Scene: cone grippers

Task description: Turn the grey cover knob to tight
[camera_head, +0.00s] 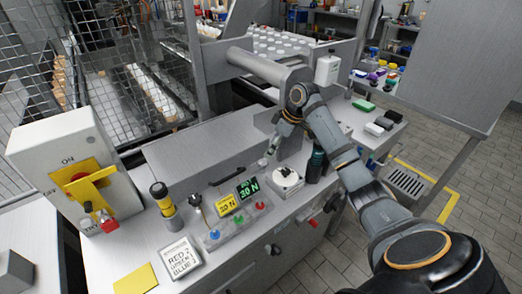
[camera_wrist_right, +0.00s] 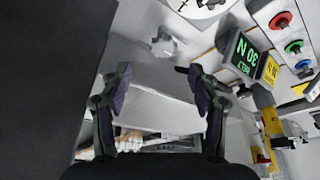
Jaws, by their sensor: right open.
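A grey lobed knob (camera_wrist_right: 165,42) shows in the right wrist view, on a light grey surface just beyond my fingertips. My right gripper (camera_wrist_right: 155,74) is open and empty, its two dark fingers apart with the knob above the gap between them in the picture. In the head view the right gripper (camera_head: 272,144) hangs over the back of the workbench, behind the white dial. The knob is hard to make out there beside the fingers. I cannot read any tight marking. My left gripper is not in view.
A white dial (camera_head: 288,182), green display (camera_head: 247,188), yellow display (camera_head: 228,205) and coloured knobs stand close to the gripper. A dark bottle (camera_head: 316,165) stands right of the dial. A black-knobbed lever (camera_head: 196,202) and switch box (camera_head: 75,165) are left.

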